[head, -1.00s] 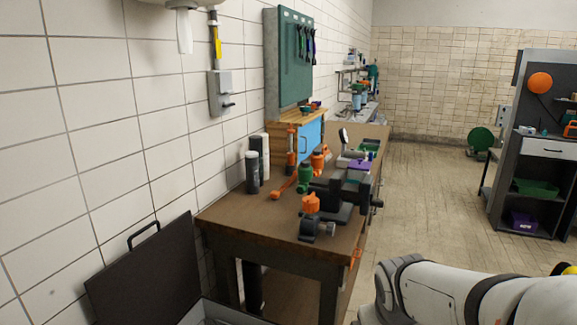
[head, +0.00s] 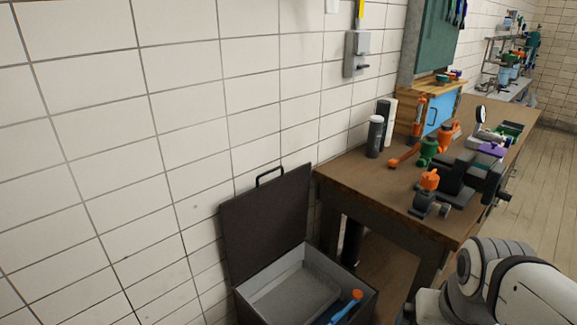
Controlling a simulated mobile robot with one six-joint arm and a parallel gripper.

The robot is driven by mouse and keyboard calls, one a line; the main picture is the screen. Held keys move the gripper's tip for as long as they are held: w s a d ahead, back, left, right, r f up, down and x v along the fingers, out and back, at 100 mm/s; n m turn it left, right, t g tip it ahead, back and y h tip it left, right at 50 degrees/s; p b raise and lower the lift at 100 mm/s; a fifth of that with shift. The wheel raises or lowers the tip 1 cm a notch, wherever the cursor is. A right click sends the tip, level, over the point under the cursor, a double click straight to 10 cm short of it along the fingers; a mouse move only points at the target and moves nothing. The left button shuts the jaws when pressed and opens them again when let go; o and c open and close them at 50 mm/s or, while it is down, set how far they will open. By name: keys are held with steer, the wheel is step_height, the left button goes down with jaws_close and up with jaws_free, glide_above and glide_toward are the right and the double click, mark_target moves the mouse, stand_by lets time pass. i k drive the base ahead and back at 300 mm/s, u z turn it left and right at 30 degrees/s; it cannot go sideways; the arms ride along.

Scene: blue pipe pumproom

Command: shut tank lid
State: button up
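The tank lid (head: 264,224) is a dark flat panel with a black handle (head: 269,177) on its upper edge. It stands raised, leaning back near the white tiled wall. The tank (head: 257,280) is a grey open box below it, cut off by the bottom edge of the head view. Inside it a light tray-like part shows, and a blue thing with an orange end (head: 347,304) sticks up at the right. My arm shows at the lower right, apart from the lid. My gripper is not in the frame.
A wooden workbench (head: 345,173) stands right of the tank, holding a dark vise (head: 459,183), orange and green fittings and two cylinders. A grey switch box (head: 356,53) is on the wall. Open floor (head: 520,180) lies at the far right.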

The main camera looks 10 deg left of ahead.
mark_target(258, 225)
steer(key=z, duration=0.8)
steer(key=k, duration=0.5)
steer(key=u, duration=1.55)
steer(key=i, duration=1)
steer(key=u, duration=0.05)
